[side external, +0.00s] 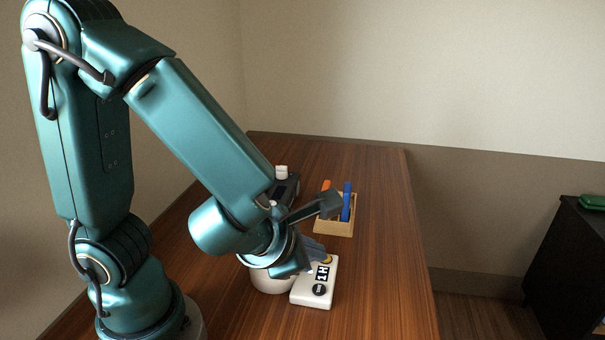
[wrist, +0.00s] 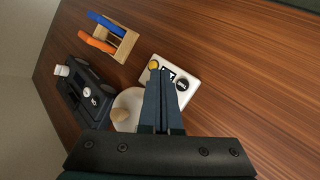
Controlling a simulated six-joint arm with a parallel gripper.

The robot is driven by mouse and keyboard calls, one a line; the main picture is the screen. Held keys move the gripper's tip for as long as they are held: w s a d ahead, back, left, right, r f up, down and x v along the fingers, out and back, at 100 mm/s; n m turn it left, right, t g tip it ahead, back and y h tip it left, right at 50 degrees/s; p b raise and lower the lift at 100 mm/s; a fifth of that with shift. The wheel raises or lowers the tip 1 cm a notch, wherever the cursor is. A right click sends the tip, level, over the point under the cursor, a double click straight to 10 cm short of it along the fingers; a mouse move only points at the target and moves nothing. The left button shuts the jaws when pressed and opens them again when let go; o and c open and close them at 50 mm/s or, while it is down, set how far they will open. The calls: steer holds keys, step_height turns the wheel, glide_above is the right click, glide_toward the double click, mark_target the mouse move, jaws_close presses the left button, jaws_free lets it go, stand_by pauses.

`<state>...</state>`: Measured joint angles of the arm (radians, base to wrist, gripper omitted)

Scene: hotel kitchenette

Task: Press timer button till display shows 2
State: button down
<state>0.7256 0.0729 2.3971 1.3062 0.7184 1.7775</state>
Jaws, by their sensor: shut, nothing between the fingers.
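The timer is a white box (side external: 313,292) on the wooden table, and it also shows in the wrist view (wrist: 187,68). It has a yellow button (side external: 328,261) at its far end, a dark display strip in the middle and a round black button (side external: 319,290) at the near end. The display (side external: 322,273) seems to show a 1 with another mark beside it, partly hidden in the wrist view. My gripper (wrist: 158,73) is shut and empty, its fingertips over the timer close to the yellow button (wrist: 153,65). I cannot tell whether they touch it.
A white round pot (side external: 268,284) with a wooden knob (wrist: 121,115) stands close beside the timer. A wooden holder (side external: 334,230) with blue and orange sticks stands behind it. A dark appliance (wrist: 84,90) is farther left. The table right of the timer is clear.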

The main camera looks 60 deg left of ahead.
mark_target(319, 290)
stand_by(0.8)
step_height(319, 290, up, 4)
steer(key=shift+f, duration=0.1)
steer(key=shift+f, duration=0.15)
stand_by(0.3)
steer(key=shift+f, duration=4.3)
steer(key=shift+f, duration=0.1)
steer(key=shift+f, duration=0.3)
